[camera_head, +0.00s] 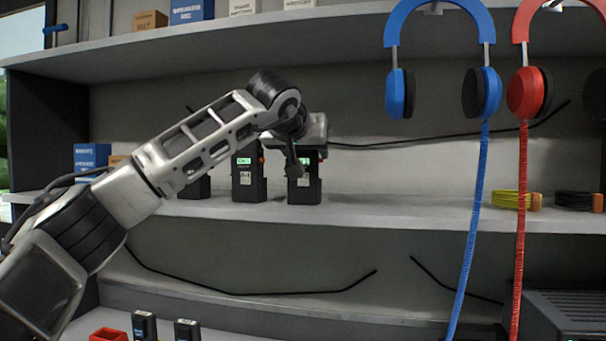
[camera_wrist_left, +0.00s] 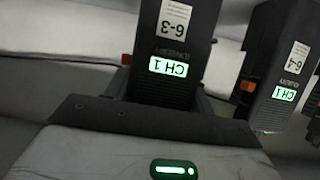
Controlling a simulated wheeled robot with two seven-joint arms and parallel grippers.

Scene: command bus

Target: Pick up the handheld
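Black handhelds with green screens stand upright on the middle shelf (camera_head: 380,213). The right-hand handheld (camera_head: 303,190) is under my left gripper (camera_head: 303,160); its label reads 6-3 in the left wrist view (camera_wrist_left: 176,45), where it appears upside down. My left gripper is at this handheld's top end, with its fingers (camera_wrist_left: 160,95) beside the body. Whether they press on it cannot be told. A second handheld (camera_head: 248,180), labelled 6-4 in the left wrist view (camera_wrist_left: 283,70), stands to the left. A third (camera_head: 196,188) is partly hidden by my arm. My right gripper is out of view.
Blue (camera_head: 402,95) and red (camera_head: 527,92) headphones hang at the right, their cords crossing the shelf front. Yellow (camera_head: 512,199) and black (camera_head: 575,200) cable coils lie right. Blue boxes (camera_head: 91,157) stand left. The shelf between handhelds and blue cord is clear.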

